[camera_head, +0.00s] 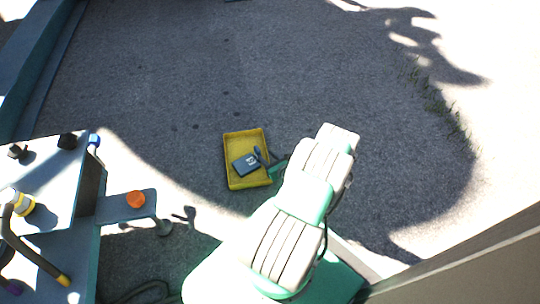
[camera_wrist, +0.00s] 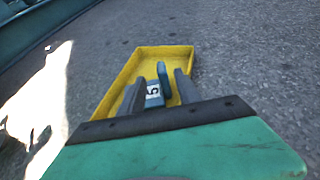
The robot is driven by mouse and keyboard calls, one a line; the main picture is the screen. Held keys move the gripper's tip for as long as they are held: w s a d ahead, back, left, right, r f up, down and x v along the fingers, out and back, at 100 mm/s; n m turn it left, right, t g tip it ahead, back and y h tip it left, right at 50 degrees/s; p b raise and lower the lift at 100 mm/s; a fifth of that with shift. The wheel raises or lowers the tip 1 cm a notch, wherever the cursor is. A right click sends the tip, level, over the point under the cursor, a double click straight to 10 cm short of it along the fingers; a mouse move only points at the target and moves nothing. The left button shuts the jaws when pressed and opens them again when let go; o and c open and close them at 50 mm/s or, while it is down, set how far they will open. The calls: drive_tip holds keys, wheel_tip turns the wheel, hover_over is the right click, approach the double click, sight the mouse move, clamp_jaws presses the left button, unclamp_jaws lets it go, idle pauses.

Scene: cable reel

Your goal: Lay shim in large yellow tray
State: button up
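The large yellow tray (camera_head: 236,148) lies on the dark ground in the middle of the head view, and it also shows in the wrist view (camera_wrist: 160,51). The shim (camera_head: 244,165) is a blue-grey plate with a white label, inside the tray outline. In the wrist view the shim (camera_wrist: 153,100) shows a "5" label and an upright tab. My gripper (camera_head: 267,158) reaches over the tray from the right. In the wrist view its two fingers (camera_wrist: 160,76) stand apart on either side of the tab, with visible gaps. Whether the shim's underside rests on the tray floor is hard to see.
A workbench (camera_head: 50,210) with an orange knob (camera_head: 136,199) and a yellow-tipped dark handle (camera_head: 40,262) stands at left. A grey beam (camera_head: 460,262) crosses the lower right. The ground around the tray is clear.

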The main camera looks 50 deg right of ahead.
drive_tip(key=w+a+r+n+g+y, duration=0.3)
drive_tip(key=w+a+r+n+g, duration=0.15)
drive_tip(key=a+r+n, duration=0.7)
drive_tip(key=w+a+r+n+g+y, duration=0.4)
drive_tip(key=a+r+n, duration=0.5)
drive_tip(key=r+n, duration=0.45)
drive_tip(key=s+a+r+n+g+h, duration=0.2)
drive_tip(key=s+a+r+n, duration=0.6)
drive_tip(key=a+r, duration=0.3)
drive_tip(key=s+a+r+n+h, duration=0.1)
drive_tip(key=s+r+n, duration=0.1)
drive_tip(key=s, duration=0.3)
drive_tip(key=s+a+r+n, duration=0.2)
drive_tip(key=s+r+n, duration=0.1)
drive_tip(key=s, duration=0.2)
drive_tip(key=shift+s+a+n+g+h, duration=0.15)
drive_tip(key=shift+a+n+g+h, duration=0.1)
drive_tip(key=shift+n+g+h, duration=0.15)
